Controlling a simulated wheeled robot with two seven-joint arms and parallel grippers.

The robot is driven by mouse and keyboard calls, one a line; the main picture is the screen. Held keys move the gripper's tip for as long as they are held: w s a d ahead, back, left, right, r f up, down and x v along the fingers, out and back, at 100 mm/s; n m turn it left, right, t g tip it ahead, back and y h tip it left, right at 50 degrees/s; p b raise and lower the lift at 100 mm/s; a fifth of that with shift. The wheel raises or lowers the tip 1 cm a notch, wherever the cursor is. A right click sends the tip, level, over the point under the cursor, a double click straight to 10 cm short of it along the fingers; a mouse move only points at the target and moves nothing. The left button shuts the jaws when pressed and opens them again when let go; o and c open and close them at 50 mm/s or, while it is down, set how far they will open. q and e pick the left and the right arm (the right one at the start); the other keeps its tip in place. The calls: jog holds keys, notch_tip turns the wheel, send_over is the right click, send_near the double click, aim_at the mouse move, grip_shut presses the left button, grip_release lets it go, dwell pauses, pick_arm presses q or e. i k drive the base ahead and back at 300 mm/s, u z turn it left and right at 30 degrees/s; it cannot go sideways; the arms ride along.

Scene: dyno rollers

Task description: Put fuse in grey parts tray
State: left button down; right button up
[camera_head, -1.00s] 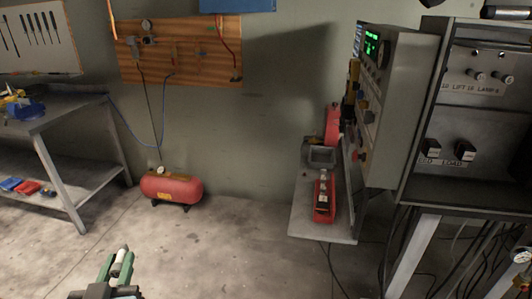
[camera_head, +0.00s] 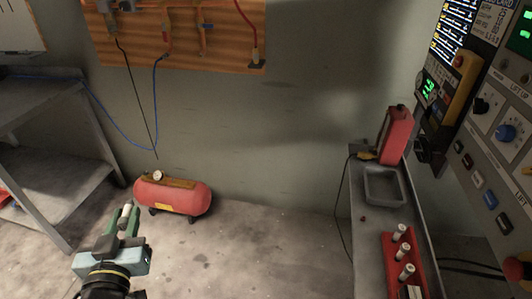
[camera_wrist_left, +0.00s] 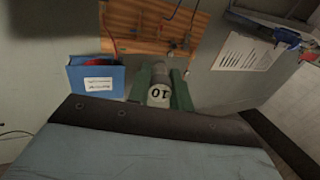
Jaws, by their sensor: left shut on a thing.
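My left gripper (camera_head: 124,222) is at the lower left of the head view, in the air in front of the red air tank. It is shut on a white-and-grey fuse, whose end shows between the green fingers. In the left wrist view the fuse (camera_wrist_left: 161,92) stands between both fingers, with "10" printed on its end. The grey parts tray (camera_head: 384,187) is an empty shallow tray on the narrow shelf at the right, well away from the gripper. My right gripper is not in view.
A red rack (camera_head: 400,262) holds several white fuses on the shelf (camera_head: 366,245), in front of the tray. A red box (camera_head: 396,135) stands behind the tray. A control panel (camera_head: 490,130) rises at the right. The red air tank (camera_head: 172,194) is on the floor. Open floor lies between.

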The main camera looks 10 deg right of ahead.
aim_at(381, 191)
jog(key=z, duration=0.75)
jog(key=i, duration=1)
jog(key=z, duration=1.3)
jog(key=i, duration=0.35)
jog(key=z, duration=0.3)
